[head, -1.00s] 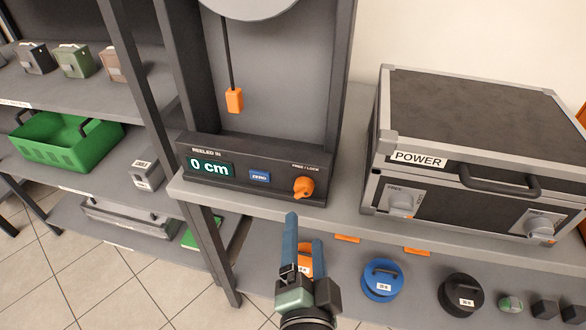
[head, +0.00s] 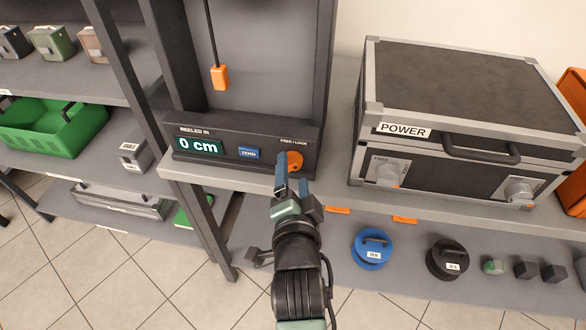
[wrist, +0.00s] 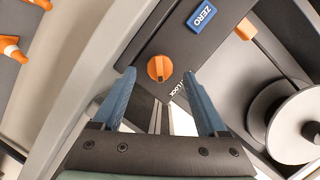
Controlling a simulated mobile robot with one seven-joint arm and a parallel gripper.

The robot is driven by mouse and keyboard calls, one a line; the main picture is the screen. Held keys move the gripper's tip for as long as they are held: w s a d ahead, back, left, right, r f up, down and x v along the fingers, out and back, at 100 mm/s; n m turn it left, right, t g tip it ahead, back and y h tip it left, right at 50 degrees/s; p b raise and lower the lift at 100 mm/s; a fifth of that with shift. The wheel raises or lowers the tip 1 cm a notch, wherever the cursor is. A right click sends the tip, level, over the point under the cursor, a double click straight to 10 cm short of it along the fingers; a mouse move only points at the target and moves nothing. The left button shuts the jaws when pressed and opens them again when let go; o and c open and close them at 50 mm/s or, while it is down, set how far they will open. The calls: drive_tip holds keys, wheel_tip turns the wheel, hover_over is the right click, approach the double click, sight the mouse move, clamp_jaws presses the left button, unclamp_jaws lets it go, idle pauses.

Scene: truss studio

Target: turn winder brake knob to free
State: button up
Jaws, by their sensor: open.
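The winder's brake knob (head: 292,160) is orange and sits at the right end of the winder's front panel (head: 228,168), below the FREE / LOCK label. In the wrist view the orange knob (wrist: 160,68) has a dark mark on its face and lies just beyond and between the fingertips. My gripper (head: 292,184) is open, with blue fingers pointing at the knob; it also shows in the wrist view (wrist: 160,82). Nothing is between the fingers. They look apart from the knob. In the head view they partly cover the knob's lower left.
Left of the knob are the blue ZERO button (head: 249,153) and a display (head: 199,146) reading 0 cm. An orange weight (head: 219,77) hangs above. A POWER case (head: 450,110) stands to the right. Blue (head: 371,249) and black (head: 447,259) reels lie on the lower shelf.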

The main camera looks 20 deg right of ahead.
sight(292, 163)
drive_tip(key=shift+x, duration=1.1)
clamp_jaws()
